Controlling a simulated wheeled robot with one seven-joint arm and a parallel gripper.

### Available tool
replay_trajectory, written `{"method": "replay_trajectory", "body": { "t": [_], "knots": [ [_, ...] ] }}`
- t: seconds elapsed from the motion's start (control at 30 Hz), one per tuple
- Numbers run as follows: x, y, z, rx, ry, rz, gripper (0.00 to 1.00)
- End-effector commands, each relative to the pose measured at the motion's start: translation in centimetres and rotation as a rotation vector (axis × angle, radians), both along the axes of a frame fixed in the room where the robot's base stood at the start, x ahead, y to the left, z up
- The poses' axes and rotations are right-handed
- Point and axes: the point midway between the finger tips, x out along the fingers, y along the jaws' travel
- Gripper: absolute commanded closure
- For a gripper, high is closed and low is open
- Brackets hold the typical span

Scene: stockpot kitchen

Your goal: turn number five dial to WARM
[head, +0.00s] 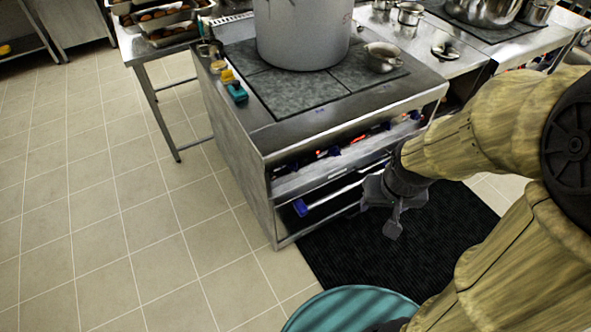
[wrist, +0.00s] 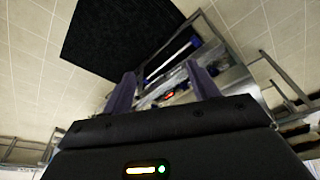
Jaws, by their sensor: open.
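The stove (head: 335,118) has a row of small dark dials with red and blue marks in the recess below its front edge. One dial (head: 334,151) shows near the middle of the row. I cannot tell which dial is number five or read any setting. My gripper (head: 392,222) hangs in front of the right part of the stove, apart from the dials, and hides part of the lower front. In the wrist view my gripper (wrist: 163,84) is open and empty. Between its fingers the stove front shows tilted, with a small red light or mark (wrist: 169,95).
A large grey pot (head: 303,35) and a small metal pot (head: 382,57) stand on the stove. A bar handle with a blue end (head: 301,208) sticks out below the dials. A black mat (head: 350,255) lies in front. Tiled floor is free at left.

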Motion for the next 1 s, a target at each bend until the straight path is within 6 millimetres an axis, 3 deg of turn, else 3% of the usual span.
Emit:
{"method": "replay_trajectory", "body": {
  "t": [0.17,0.37,0.6,0.8,1.0],
  "knots": [
    [3.5,-0.2,-3.7,-0.021,-0.084,0.045,0.41],
    [10.9,0.4,-10.5,-0.042,-0.288,0.161,0.41],
    [18.4,2.9,-18.6,-0.005,-0.560,0.316,0.41],
    [22.3,6.0,-25.2,0.081,-0.787,0.425,0.41],
    [23.7,9.0,-31.5,0.212,-1.015,0.492,0.41]
  ]
}}
